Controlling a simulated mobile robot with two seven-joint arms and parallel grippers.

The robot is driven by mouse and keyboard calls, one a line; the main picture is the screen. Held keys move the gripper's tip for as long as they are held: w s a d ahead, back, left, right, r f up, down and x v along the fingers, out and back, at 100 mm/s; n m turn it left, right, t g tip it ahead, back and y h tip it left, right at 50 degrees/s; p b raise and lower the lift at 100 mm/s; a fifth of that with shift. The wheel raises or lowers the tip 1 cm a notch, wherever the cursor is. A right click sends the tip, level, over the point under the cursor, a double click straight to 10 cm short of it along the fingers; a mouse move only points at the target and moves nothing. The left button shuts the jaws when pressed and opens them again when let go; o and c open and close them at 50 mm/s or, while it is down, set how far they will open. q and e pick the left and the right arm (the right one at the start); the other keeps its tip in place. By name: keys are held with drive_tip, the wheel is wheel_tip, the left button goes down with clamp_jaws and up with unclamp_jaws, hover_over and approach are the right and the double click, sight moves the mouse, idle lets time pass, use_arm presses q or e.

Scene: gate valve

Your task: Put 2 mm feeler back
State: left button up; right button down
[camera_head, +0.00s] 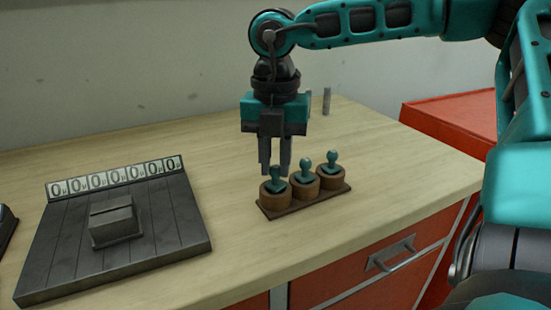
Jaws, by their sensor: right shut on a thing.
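A dark wooden rack (300,206) on the table holds three round brown holders in a row. Each has a teal-knobbed piece in it: left (278,171), middle (305,164) and right (332,156). No marking shows which one is the 2 mm feeler. My right gripper (275,170) points straight down over the left holder (274,195), its fingers at the left teal-knobbed piece. It is shut on that piece, which sits in or just at its holder; the exact depth cannot be told. My left gripper is not in view.
A dark slotted board (150,250) with a row of number tiles (115,178) and a grey block (115,222) lies at the left. A small grey cylinder (326,101) stands at the back. A red cabinet (455,120) is at the right. Bare tabletop lies between board and rack.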

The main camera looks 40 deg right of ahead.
sight(275, 167)
drive_tip(key=c, duration=1)
unclamp_jaws()
drive_tip(key=shift+f, duration=0.15)
wheel_tip(275, 167, up, 12)
drive_tip(key=shift+r+p, duration=0.2)
drive_tip(key=shift+p, duration=0.8)
